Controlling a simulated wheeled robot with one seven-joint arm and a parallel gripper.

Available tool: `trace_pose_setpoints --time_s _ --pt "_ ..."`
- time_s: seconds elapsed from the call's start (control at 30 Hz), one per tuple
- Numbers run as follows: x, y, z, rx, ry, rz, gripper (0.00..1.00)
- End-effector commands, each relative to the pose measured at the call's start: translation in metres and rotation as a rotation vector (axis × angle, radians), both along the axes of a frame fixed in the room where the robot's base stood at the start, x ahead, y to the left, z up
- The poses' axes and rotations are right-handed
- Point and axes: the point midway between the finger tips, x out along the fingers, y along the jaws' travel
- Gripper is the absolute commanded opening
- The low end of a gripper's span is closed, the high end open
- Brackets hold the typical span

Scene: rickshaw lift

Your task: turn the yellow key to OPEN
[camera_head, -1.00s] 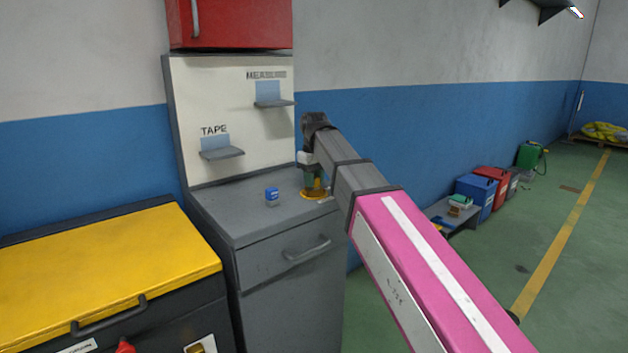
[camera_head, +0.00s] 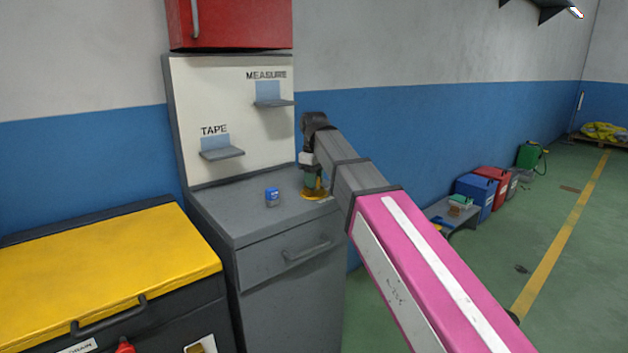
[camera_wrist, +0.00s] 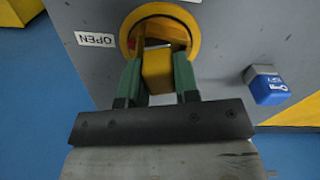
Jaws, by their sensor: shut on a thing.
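The yellow key (camera_wrist: 157,72) sits upright in a round yellow ring (camera_wrist: 187,17) on the grey cabinet top in the wrist view. My gripper (camera_wrist: 157,80) is shut on the key, with one green finger on each side of it. In the head view my gripper (camera_head: 311,182) points down at the yellow ring (camera_head: 318,195) near the cabinet's right edge. My arm hides part of the ring there, and the key is hard to make out.
A small blue block (camera_head: 272,196) stands on the grey cabinet top (camera_head: 235,210), left of the ring; it also shows in the wrist view (camera_wrist: 267,87). Shelves marked TAPE (camera_head: 222,153) and MEASURE (camera_head: 273,103) stick out of the back panel. A yellow-lidded chest (camera_head: 110,265) stands left.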

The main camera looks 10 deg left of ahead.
Motion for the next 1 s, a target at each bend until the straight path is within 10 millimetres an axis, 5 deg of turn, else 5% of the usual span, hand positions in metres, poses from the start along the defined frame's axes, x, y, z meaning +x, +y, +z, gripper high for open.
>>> trace_pose_setpoints --time_s 0.4,0.43,0.5,0.83,1.0 --pt "0.000 0.000 0.000 0.000 0.000 0.113 0.06" --pt "0.000 0.000 0.000 0.000 0.000 0.113 0.39" --pt "0.000 0.000 0.000 0.000 0.000 0.112 0.59" --pt "0.000 0.000 0.002 0.000 0.000 0.111 0.59" --pt "0.001 0.001 0.019 0.001 -0.001 0.111 0.59"
